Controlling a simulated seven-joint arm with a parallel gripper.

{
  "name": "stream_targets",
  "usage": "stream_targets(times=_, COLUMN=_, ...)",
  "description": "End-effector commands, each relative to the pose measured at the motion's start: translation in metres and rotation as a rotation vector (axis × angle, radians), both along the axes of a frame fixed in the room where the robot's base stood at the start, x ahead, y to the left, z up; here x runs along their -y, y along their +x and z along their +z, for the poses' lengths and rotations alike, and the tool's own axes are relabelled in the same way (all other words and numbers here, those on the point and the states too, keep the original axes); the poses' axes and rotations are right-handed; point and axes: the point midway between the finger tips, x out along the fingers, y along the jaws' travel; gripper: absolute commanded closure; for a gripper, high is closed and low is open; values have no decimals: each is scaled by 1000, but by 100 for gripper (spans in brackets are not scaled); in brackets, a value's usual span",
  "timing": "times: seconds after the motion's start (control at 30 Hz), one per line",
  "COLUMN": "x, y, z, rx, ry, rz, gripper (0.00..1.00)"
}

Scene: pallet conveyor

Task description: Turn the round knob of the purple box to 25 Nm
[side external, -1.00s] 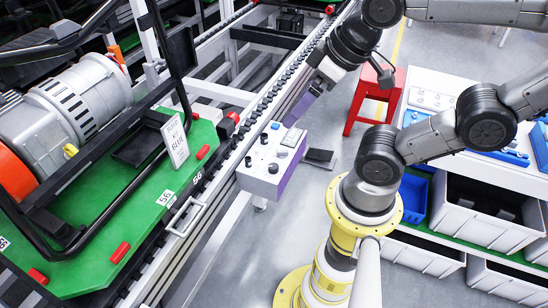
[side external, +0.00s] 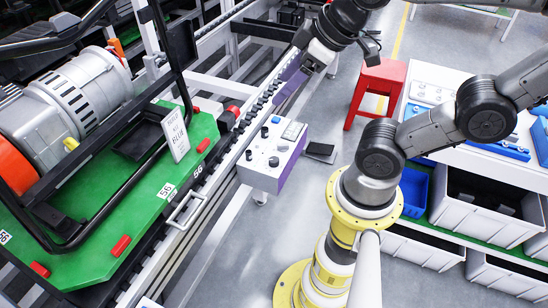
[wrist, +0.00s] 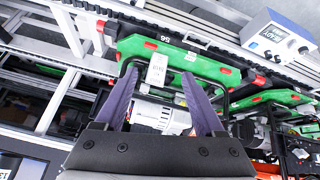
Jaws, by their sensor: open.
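The purple box (side external: 290,170) stands beside the conveyor in the middle of the side view, with a pale top panel and a purple side. Its top carries several dark knobs, a grey round knob (side external: 283,147) and a small display (side external: 292,131). I cannot read the knob settings. In the wrist view the box (wrist: 282,30) is at the top right, its display lit with text. My gripper (side external: 282,97) is above and beyond the box in the side view, apart from it. Its purple fingers (wrist: 158,76) are spread and empty in the wrist view.
A green pallet (side external: 90,258) with an engine (side external: 75,95) and a sign (side external: 177,135) sits on the conveyor at left. A red stool (side external: 378,85), a white workbench (side external: 440,75) and grey bins (side external: 480,220) stand at right. A dark flat object (side external: 320,151) lies beside the box.

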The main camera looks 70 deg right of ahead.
Motion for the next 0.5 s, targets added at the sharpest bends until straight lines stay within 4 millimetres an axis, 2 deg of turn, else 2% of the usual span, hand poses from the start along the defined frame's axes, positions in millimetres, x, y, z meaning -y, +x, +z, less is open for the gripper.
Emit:
stream_targets(times=0.03, x=5, y=19, z=-3, rx=-23, ry=-34, rz=34, gripper=29)
stream_targets(times=0.17, x=22, y=61, z=-21, rx=-83, ry=-102, rz=95, gripper=29)
stream_targets(times=0.27, x=42, y=91, z=-49, rx=-155, ry=-136, rz=126, gripper=29)
stream_targets(times=0.37, x=70, y=114, z=-92, rx=-252, ry=-147, rz=143, gripper=29)
stream_targets(times=0.4, x=81, y=120, z=-113, rx=-296, ry=-143, rz=145, gripper=29)
stream_targets(times=0.5, x=107, y=122, z=-164, rx=-395, ry=-116, rz=132, gripper=29)
